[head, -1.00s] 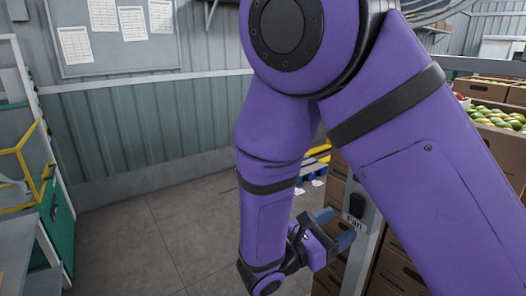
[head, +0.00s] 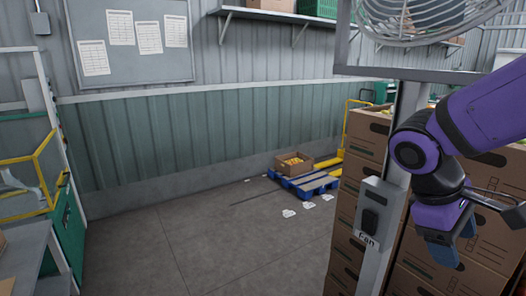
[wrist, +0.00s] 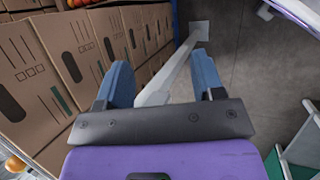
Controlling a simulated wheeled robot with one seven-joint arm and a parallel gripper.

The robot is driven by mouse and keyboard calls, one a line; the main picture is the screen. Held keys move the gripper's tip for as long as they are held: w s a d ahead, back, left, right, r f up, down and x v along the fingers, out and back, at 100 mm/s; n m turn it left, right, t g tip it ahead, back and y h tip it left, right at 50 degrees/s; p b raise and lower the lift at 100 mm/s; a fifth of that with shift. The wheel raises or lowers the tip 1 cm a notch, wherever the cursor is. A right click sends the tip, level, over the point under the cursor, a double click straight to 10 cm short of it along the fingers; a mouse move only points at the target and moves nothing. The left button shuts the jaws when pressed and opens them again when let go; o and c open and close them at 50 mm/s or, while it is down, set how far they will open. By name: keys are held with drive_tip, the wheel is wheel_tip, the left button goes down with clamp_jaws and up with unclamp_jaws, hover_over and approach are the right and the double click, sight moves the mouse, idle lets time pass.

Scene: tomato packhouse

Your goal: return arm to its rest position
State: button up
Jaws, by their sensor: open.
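My purple arm is folded at the right of the head view. My gripper (head: 455,240) has blue fingers and hangs pointing down in front of the stacked cardboard boxes, right of the fan's post. In the wrist view my gripper (wrist: 165,82) shows its two blue fingers spread apart with nothing between them. The grey fan post (wrist: 172,75) and the floor lie beyond the fingers there. The fan switch box (head: 374,212), labelled "Fan", is left of my gripper and apart from it in the head view.
Stacked cardboard boxes (head: 350,215) stand close behind my gripper; they fill the left of the wrist view (wrist: 75,60). The fan cage (head: 425,20) is above. A blue pallet (head: 305,183) and a box of yellow produce (head: 293,163) stand by the wall. The middle floor (head: 215,235) is mostly clear.

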drive_tip(key=s+r+m+t+y, duration=0.4)
drive_tip(key=r+m+t+y, duration=0.1)
drive_tip(key=r+m+t, duration=0.1)
drive_tip(key=shift+s+r+t, duration=0.3)
drive_tip(key=shift+r+t, duration=0.2)
drive_tip(key=shift+r, duration=0.65)
